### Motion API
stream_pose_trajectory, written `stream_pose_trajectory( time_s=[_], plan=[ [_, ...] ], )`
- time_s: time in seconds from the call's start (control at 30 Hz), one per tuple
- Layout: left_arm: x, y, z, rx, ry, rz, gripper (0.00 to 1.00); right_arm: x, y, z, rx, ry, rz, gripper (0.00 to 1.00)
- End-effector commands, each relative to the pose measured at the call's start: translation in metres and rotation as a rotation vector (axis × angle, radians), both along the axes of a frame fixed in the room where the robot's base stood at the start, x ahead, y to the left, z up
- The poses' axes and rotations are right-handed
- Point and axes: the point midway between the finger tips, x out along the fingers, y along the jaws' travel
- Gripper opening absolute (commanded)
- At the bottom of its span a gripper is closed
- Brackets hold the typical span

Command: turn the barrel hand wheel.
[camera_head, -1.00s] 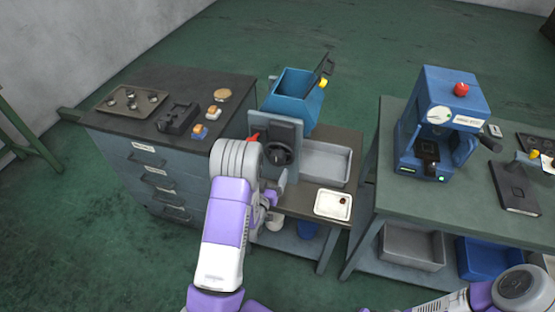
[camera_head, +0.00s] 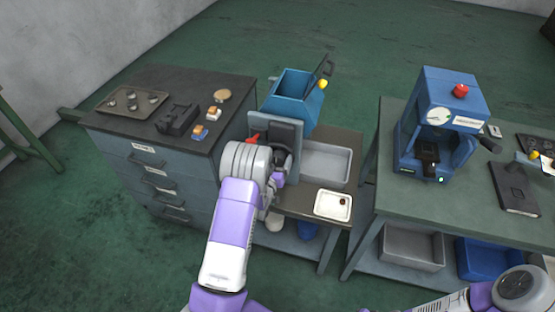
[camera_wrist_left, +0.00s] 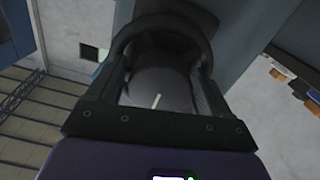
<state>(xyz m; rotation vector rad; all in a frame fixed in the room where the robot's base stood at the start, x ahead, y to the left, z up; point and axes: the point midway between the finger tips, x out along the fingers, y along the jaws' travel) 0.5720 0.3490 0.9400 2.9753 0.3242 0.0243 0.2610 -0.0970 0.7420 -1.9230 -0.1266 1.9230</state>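The barrel hand wheel (camera_head: 284,157) is dark and sits on the front of the blue-hoppered machine (camera_head: 292,92) in the head view. My left arm and wrist cover part of it. My left gripper (camera_head: 275,168) is at the wheel, mostly hidden by its own wrist. In the left wrist view, a dark curved rim (camera_wrist_left: 160,24) arches just ahead of the gripper's dark base, around a grey round part with a small white mark. I cannot tell whether the fingers are closed on the rim. My right gripper is out of view.
A dark-topped drawer cabinet (camera_head: 150,150) stands close on the left, with a tray and small parts on top. A grey bin (camera_head: 325,165) and white tray (camera_head: 333,205) lie right of the wheel. A blue press (camera_head: 440,120) stands on the green bench further right.

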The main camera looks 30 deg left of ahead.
Motion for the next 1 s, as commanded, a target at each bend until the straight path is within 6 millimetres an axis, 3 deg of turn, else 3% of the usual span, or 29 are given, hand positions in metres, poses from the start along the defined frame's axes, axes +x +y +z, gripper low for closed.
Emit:
stream_pose_trajectory(
  time_s=[0.03, 0.3, 0.67, 1.0],
  plan=[
    [0.000, 0.000, 0.000, 0.000, 0.000, 0.000, 0.71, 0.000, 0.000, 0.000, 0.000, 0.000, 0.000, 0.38],
    [0.000, 0.000, 0.000, 0.000, 0.000, 0.000, 0.33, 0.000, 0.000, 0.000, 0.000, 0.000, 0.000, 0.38],
    [0.000, 0.000, -0.001, 0.066, 0.013, -0.001, 0.33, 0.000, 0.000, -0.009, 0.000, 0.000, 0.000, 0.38],
    [0.000, 0.000, -0.003, 0.318, 0.072, 0.001, 0.33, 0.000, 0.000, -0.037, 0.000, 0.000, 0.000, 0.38]
  ],
)
